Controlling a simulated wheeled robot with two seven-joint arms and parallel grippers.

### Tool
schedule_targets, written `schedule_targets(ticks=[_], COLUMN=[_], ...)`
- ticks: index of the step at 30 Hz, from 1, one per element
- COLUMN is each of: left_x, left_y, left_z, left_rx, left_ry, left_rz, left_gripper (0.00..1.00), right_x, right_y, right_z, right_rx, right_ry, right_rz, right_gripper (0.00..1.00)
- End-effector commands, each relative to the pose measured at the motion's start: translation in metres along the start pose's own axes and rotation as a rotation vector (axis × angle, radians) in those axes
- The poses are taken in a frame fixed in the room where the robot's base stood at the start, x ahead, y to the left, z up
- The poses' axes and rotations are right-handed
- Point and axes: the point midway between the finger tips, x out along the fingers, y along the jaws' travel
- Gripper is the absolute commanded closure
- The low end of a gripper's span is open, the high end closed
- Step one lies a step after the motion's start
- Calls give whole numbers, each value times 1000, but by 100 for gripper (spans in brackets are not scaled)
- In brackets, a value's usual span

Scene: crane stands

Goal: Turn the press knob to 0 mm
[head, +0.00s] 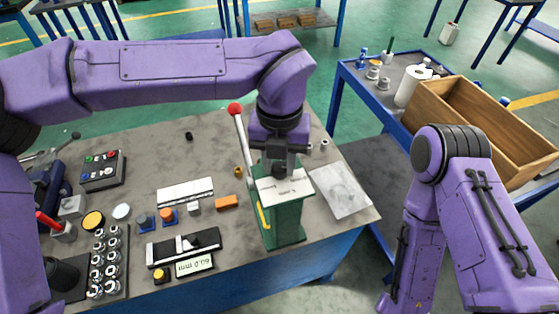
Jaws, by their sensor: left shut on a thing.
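The green press (285,222) stands upright on the grey bench near its front right edge. It has a pale top plate (285,190) with small print and a lever with a red ball (235,109) on its left side. My left gripper (279,169) points down over the top plate and is shut on the dark press knob (279,171), which is mostly hidden by the jaws. The print beside the knob is too small to read, so its setting cannot be told. My right arm shows at the right, but its gripper is out of view.
A caliper-like slide (183,246) with a readout, an orange block (227,202) and a white ruler-like strip (185,191) lie left of the press. A paper sheet (341,190) lies to its right. A wooden crate (480,125) stands on the blue side table.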

Motion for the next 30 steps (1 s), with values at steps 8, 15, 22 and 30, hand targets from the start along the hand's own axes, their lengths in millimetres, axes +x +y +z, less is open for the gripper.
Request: schedule_targets(ticks=[8, 15, 22, 30], left_x=[-3, -3, -3, -2], left_y=[0, 0, 0, 0], left_z=[2, 2, 2, 1], left_rx=[-53, -58, -57, -55], left_ry=[-8, -8, -8, -4], left_rz=[-4, -4, -4, -1], left_gripper=[97, 97, 44, 41], right_x=[2, 1, 1, 2], right_y=[0, 0, 0, 0], right_z=[1, 1, 1, 1], right_rx=[0, 0, 0, 0], right_ry=[0, 0, 0, 0], right_rz=[0, 0, 0, 0], right_gripper=[50, 50, 50, 50])
